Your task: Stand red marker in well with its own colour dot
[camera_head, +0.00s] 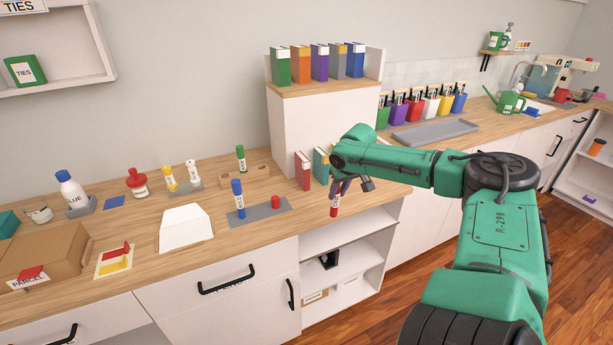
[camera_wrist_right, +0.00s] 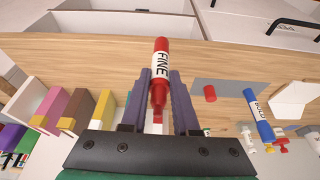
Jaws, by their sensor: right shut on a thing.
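The red marker (camera_head: 334,207) is held in my right gripper (camera_head: 342,184), upright or nearly so in the head view, at the counter's front edge. In the right wrist view the red marker (camera_wrist_right: 161,65), labelled FINE, lies between both fingers of the gripper (camera_wrist_right: 159,88). A wooden block (camera_head: 259,182) stands at the back of the counter, left of the white cabinet, with a green marker (camera_head: 240,158) upright at it. Its wells and colour dots are too small to make out. My left gripper is not in view.
A blue marker (camera_head: 238,198) and a small red piece (camera_head: 275,202) stand on a grey mat (camera_head: 257,213), between my gripper and the white sloped object (camera_head: 185,228). Upright books (camera_head: 303,170) stand close behind my gripper. A blue-capped glue bottle (camera_head: 73,192) is farther left.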

